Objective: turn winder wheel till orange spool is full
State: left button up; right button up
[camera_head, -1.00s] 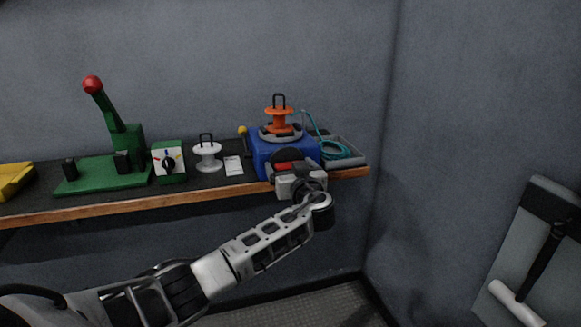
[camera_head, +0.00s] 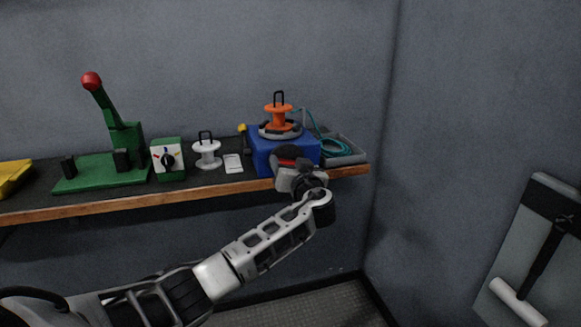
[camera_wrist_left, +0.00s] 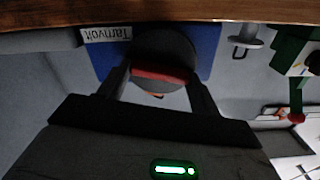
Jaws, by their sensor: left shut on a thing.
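The orange spool (camera_head: 278,115) stands upright on top of the blue winder (camera_head: 268,150), with a black loop handle above it. A teal cord (camera_head: 331,147) lies coiled to its right and leads up towards the spool; I cannot make out any cord on its core. The dark winder wheel (camera_head: 286,153) is on the winder's front and has a red bar. My left gripper (camera_head: 297,173) is at the wheel, its fingers hidden in the head view. In the left wrist view, my left gripper (camera_wrist_left: 159,74) is shut on the wheel (camera_wrist_left: 164,48), fingers either side of the red bar.
The shelf (camera_head: 130,208) also holds a white spool (camera_head: 207,155), a white card (camera_head: 233,163), a dial box (camera_head: 168,158) and a green lever device (camera_head: 100,172). A grey tray (camera_head: 345,157) sits right of the winder. A panel with a black handle (camera_head: 545,262) is at right.

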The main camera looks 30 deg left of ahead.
pick_arm(q)
jog(key=m, duration=0.3)
jog(key=shift+m, duration=0.3)
jog(key=m, duration=0.3)
jog(key=shift+w+m, duration=0.1)
jog(key=shift+m, duration=0.2)
jog(key=m+p, duration=0.1)
jog(key=m, duration=0.2)
jog(key=shift+m+p, duration=0.35)
jog(key=shift+m, duration=0.05)
jog(key=shift+f+m+p, duration=0.15)
jog(key=shift+m+p, duration=0.6)
jog(key=shift+m, duration=1.15)
jog(key=o, duration=1)
jog(key=shift+d+f, duration=0.1)
jog(key=shift+d, duration=0.05)
jog(key=b+v, duration=0.1)
jog(key=v, duration=1.4)
jog(key=shift+s+d, duration=0.2)
jog(key=shift+s, duration=0.1)
